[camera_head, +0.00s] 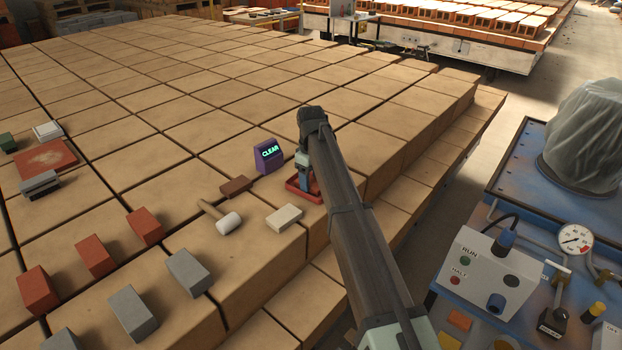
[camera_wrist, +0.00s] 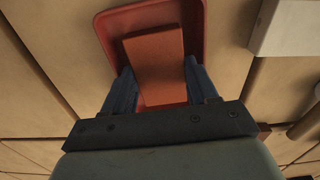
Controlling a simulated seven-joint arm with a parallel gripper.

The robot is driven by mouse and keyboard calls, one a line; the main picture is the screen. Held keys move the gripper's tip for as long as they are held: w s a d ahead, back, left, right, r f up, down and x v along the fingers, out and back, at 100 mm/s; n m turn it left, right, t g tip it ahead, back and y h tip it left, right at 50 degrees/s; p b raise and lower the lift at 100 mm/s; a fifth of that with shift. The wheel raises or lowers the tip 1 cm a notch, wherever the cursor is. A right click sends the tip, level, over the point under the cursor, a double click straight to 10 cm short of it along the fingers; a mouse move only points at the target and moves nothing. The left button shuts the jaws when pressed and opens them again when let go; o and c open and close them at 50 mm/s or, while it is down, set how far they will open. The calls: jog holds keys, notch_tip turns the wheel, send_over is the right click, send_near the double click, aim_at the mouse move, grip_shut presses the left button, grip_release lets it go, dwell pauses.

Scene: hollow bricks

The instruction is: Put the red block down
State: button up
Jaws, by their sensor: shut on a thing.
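My gripper (camera_wrist: 160,84) is shut on the red block (camera_wrist: 156,56), with a blue-grey finger on each side of it. In the wrist view the block lies across the inside of the red tray (camera_wrist: 201,22), slightly tilted to the tray's sides. I cannot tell if the block touches the tray floor. In the head view my gripper (camera_head: 304,184) reaches down at the red tray (camera_head: 314,199), near the front right edge of the brick stack. My arm and fingers hide most of the block and part of the tray there.
A purple box reading CLEAR (camera_head: 268,157) stands just behind left of the tray. A pale block (camera_head: 284,218), a brown block (camera_head: 235,186) and a mallet (camera_head: 228,222) lie to its left. Several red and grey blocks stand further left. A control box (camera_head: 490,275) is at right.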

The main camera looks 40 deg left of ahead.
aim_at(311, 182)
jog(key=o, duration=0.9)
jog(key=shift+f, duration=0.1)
notch_tip(311, 182, up, 12)
dwell(0.3)
dwell(0.4)
